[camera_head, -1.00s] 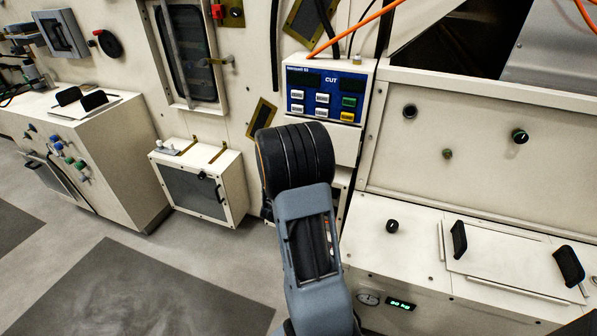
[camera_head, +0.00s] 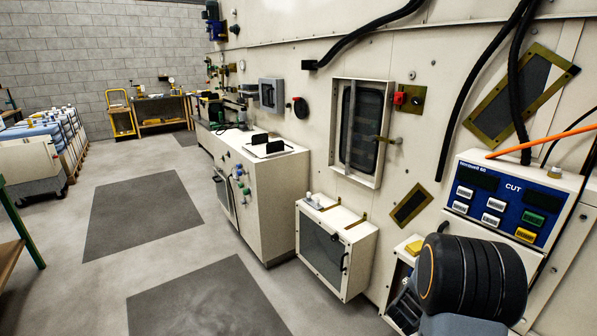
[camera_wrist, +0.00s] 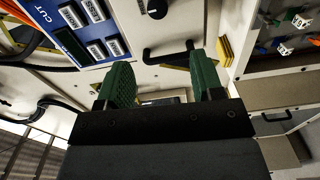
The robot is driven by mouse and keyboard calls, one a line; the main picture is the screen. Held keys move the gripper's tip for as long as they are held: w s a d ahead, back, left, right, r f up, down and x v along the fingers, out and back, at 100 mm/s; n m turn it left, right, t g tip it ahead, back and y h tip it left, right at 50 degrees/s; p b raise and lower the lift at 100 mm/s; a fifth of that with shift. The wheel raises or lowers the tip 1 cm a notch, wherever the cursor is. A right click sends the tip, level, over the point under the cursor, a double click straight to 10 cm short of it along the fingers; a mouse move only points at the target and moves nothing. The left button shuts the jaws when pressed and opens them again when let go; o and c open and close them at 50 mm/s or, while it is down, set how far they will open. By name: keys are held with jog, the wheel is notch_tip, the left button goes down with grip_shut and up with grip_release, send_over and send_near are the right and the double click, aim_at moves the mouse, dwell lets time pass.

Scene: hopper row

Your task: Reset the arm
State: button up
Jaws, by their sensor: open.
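My gripper (camera_wrist: 162,88) shows in the wrist view with its two green fingers apart and nothing between them. In the head view my arm is at the lower right, in front of the machine wall, and hides part of what is behind it; the fingers are not visible there. The blue control panel (camera_head: 505,203) marked CUT is just above and right of my arm. It also shows at the upper left of the wrist view (camera_wrist: 85,28), tilted.
A low white box with a grey door (camera_head: 333,262) stands left of my arm. A white cabinet with black handles (camera_head: 268,200) is farther along the wall. Floor with dark mats (camera_head: 145,212) lies open at left. Blue-topped containers (camera_head: 50,140) stand at far left. An orange cable (camera_head: 540,140) crosses at right.

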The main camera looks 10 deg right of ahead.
jog(key=w+a+f+m+y, duration=0.2)
jog(key=a+f+m+y, duration=0.15)
jog(key=f+y, duration=0.35)
jog(key=s+a+r+m+g+y+p, duration=0.1)
jog(key=s+a+m+g+y+p, duration=0.15)
jog(key=a+y, duration=0.65)
jog(key=s+a+r+g+p, duration=0.1)
jog(key=s+a+r+p, duration=0.2)
jog(key=s+a+r, duration=0.3)
jog(key=s+a+r+n+g+p, duration=0.1)
jog(key=s+a+r+p, duration=0.2)
jog(key=s+a+r, duration=0.4)
jog(key=a+r, duration=0.4)
jog(key=r, duration=0.3)
jog(key=shift+s+a+r, duration=0.2)
jog(key=shift+s+a, duration=0.05)
jog(key=shift+a, duration=0.05)
